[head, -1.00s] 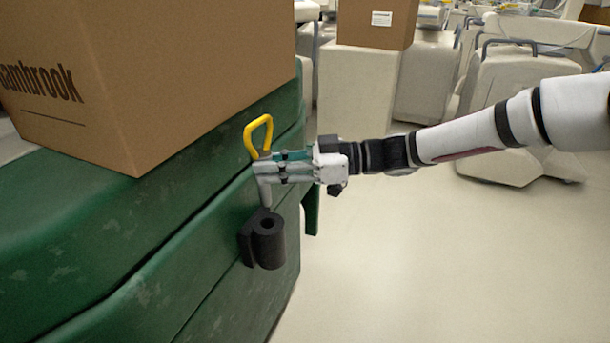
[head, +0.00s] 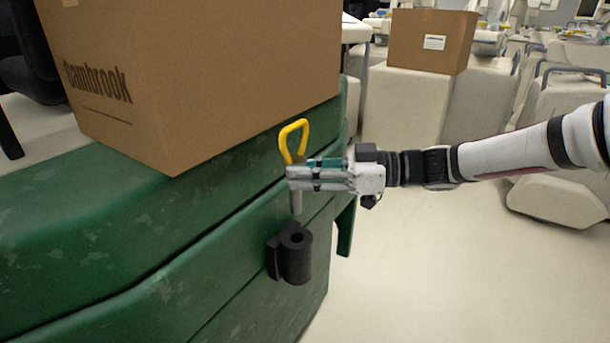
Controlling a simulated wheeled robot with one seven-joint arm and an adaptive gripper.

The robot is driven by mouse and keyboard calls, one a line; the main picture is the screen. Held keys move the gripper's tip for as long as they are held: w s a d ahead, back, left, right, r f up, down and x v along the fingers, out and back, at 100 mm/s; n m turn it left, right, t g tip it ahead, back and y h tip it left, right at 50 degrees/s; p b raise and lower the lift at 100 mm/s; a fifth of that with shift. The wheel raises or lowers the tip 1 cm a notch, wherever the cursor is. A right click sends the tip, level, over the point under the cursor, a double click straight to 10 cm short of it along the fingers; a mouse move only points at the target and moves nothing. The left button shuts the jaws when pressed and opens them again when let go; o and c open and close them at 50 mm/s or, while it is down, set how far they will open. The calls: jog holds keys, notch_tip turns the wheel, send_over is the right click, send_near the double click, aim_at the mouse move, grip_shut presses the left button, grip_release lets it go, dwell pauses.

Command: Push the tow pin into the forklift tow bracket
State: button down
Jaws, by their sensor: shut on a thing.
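The tow pin (head: 292,145) has a yellow loop handle and a grey shank, and stands about upright in the head view. My gripper (head: 300,178) is shut on its upper shank, just below the yellow loop. The shank's lower end (head: 296,203) shows below the fingers. The tow bracket (head: 296,262) is a black block with an upright round tube, fixed to the side of the green forklift body (head: 170,270). The pin tip is above the tube's open hole, apart from it, with a small gap between them.
A large cardboard box (head: 210,80) sits on top of the green body, behind and left of the pin. A smaller box (head: 430,42) rests on pale carts at the back. Pale floor (head: 430,270) is clear right of the bracket.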

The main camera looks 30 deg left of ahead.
aim_at(301, 197)
jog(key=shift+f+b, duration=2.9)
jog(key=shift+b, duration=0.1)
jog(key=shift+b, duration=1.85)
jog(key=shift+f, duration=3.65)
